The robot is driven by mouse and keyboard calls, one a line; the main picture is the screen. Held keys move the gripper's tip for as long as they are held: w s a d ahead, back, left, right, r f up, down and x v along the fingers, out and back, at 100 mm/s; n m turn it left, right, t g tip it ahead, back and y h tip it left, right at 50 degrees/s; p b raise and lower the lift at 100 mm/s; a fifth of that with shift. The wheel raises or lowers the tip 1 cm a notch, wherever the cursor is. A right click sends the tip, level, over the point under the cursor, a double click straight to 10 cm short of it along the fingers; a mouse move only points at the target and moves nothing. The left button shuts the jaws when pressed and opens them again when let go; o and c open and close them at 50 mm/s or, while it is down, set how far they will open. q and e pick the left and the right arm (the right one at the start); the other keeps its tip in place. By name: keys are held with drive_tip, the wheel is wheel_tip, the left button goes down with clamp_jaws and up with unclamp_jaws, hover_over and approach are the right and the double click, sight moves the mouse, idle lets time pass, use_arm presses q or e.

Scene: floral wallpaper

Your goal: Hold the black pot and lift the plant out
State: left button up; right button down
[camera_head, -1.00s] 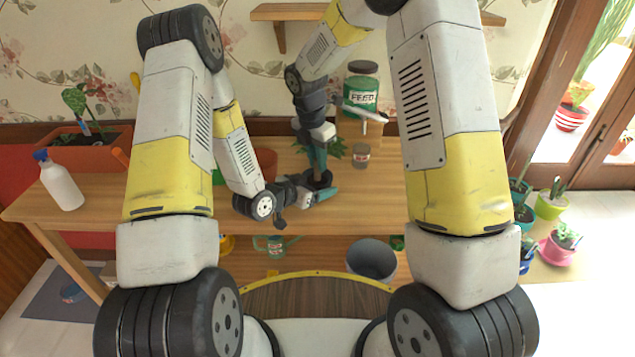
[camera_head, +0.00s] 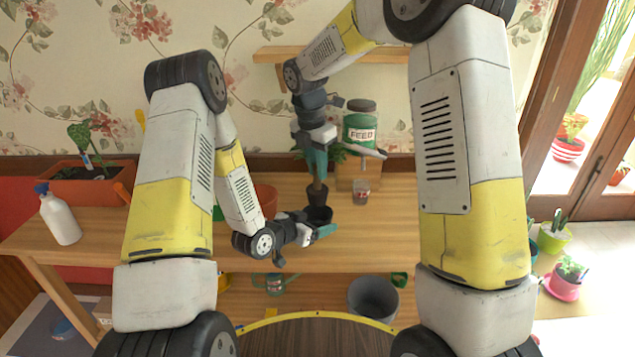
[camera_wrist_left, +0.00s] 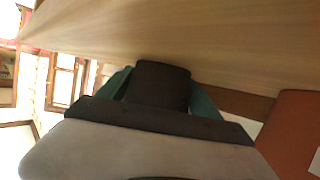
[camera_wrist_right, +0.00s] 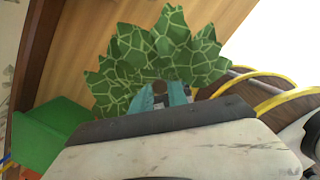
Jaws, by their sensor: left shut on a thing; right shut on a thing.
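The black pot (camera_head: 320,216) is upright at the front part of the wooden table, with my left gripper (camera_head: 325,229) shut on its side. It also shows dark between the teal fingers in the left wrist view (camera_wrist_left: 160,84). My right gripper (camera_head: 317,168) is above it, pointing down and shut on the plant's stem. The plant's dark root plug (camera_head: 317,195) shows below those fingers, above the pot; whether its bottom end is clear of the rim I cannot tell. The plant's patterned green leaves (camera_wrist_right: 160,55) spread around the right fingers in the right wrist view; my right gripper mostly hides them in the head view.
An orange pot (camera_head: 266,199) is behind my left arm. The table (camera_head: 385,240) is bare to the right.

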drive_tip(key=shift+r, duration=0.35)
use_arm(q)
drive_tip(key=o, duration=1.5)
